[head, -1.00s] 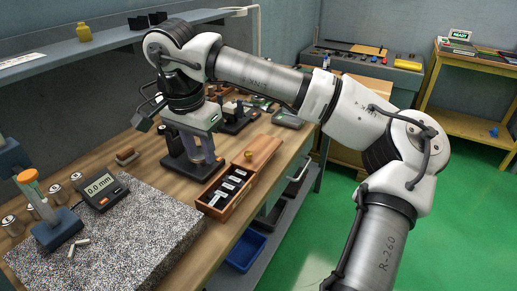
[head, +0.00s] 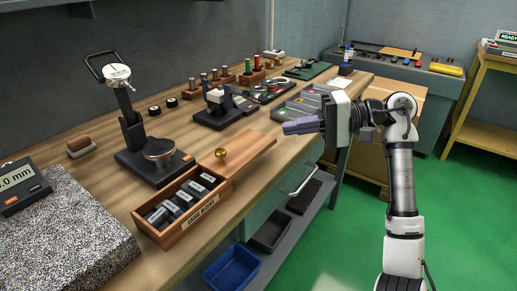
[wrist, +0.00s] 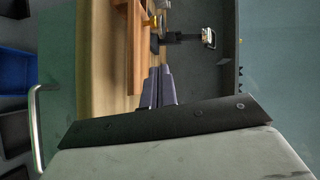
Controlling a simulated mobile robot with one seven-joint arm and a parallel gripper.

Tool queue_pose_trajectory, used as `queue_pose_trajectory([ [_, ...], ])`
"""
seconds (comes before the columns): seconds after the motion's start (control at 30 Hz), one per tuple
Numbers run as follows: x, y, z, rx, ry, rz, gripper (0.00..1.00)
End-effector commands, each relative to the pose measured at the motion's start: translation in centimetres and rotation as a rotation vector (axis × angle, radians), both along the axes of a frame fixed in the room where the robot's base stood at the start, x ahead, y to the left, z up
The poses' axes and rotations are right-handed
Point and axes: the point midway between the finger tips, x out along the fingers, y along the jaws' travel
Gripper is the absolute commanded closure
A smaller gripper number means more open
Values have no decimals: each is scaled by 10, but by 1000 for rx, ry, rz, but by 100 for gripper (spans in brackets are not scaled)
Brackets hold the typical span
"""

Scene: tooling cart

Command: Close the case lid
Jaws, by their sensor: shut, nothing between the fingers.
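The case is a wooden box (head: 172,233) with several dark blocks in its open compartment, on the bench near its front edge. Its wooden lid (head: 250,148), with a brass knob (head: 221,154), lies off to the far right end, leaving the blocks uncovered. How the lid joins the box is unclear. My gripper (head: 286,127) is shut and empty, to the right of the lid and apart from it, its fingers pointing left. In the wrist view, the shut fingers (wrist: 160,69) point towards reddish wood (wrist: 137,45) that looks like the case or lid.
A dial gauge stand (head: 155,165) stands just behind the case. A granite plate (head: 75,230) is at left. Grey boxes (head: 300,103) lie behind my gripper. A drawer handle (head: 300,180) and a blue bin (head: 233,268) are below the bench edge.

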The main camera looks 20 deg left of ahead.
Motion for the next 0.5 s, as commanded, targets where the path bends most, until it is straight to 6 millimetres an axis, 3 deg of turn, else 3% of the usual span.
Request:
queue_pose_trajectory([
  [0.1,3,-10,-8,59,-13,-8,100],
  [0.23,1,-3,-8,67,-17,-7,100],
  [0.5,-13,46,-13,63,-15,-5,100],
])
